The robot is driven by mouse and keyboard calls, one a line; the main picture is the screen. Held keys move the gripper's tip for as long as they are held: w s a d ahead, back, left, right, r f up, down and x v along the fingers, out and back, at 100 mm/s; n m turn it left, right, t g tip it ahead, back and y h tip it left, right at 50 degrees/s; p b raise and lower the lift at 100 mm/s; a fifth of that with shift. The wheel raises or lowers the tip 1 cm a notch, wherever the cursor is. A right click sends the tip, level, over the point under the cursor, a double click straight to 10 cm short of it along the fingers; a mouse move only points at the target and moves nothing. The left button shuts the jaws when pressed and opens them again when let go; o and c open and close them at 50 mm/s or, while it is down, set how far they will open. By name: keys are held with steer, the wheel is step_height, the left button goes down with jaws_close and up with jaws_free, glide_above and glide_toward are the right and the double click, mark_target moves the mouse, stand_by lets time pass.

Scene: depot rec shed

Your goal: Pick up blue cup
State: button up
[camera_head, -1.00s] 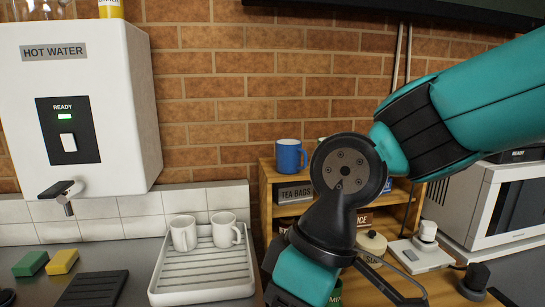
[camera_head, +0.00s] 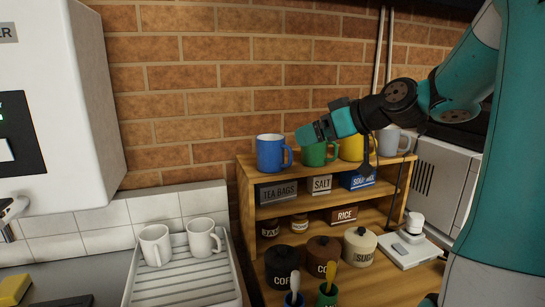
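The blue cup (camera_head: 270,154) stands upright at the left end of the top board of a wooden shelf unit (camera_head: 247,190), its handle on the right. My gripper (camera_head: 306,134) reaches in from the right and points left. Its teal tip is just right of the blue cup's rim and handle in the picture, overlapping the upper part of the green cup (camera_head: 318,155). I cannot tell the depth gap between it and the cups. Its fingers are seen side-on, so their opening is hidden. The blue cup stands free of the gripper.
A yellow cup (camera_head: 352,148) and a grey cup (camera_head: 391,141) stand farther right on the top board. Jars, including sugar (camera_head: 360,247), stand below. Two white mugs (camera_head: 155,245) (camera_head: 203,238) sit on the drying rack at left. A white microwave (camera_head: 440,180) is at right.

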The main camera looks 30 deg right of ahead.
steer(key=d, duration=0.3)
steer(key=h+p, duration=0.1)
steer(key=p, duration=0.4)
glide_toward(277, 139)
steer(key=shift+t, duration=0.4)
steer(key=a, duration=0.1)
steer(key=a+f, duration=0.1)
steer(key=a, duration=0.2)
steer(key=shift+f, duration=0.25)
steer(key=p+x, duration=0.3)
steer(key=x, duration=0.1)
steer(key=shift+w, duration=0.4)
steer(key=shift+w+a+f, duration=0.1)
steer(key=shift+w+f, duration=0.15)
steer(key=c, duration=0.9)
steer(key=shift+c, duration=0.2)
steer(key=shift+r, duration=0.2)
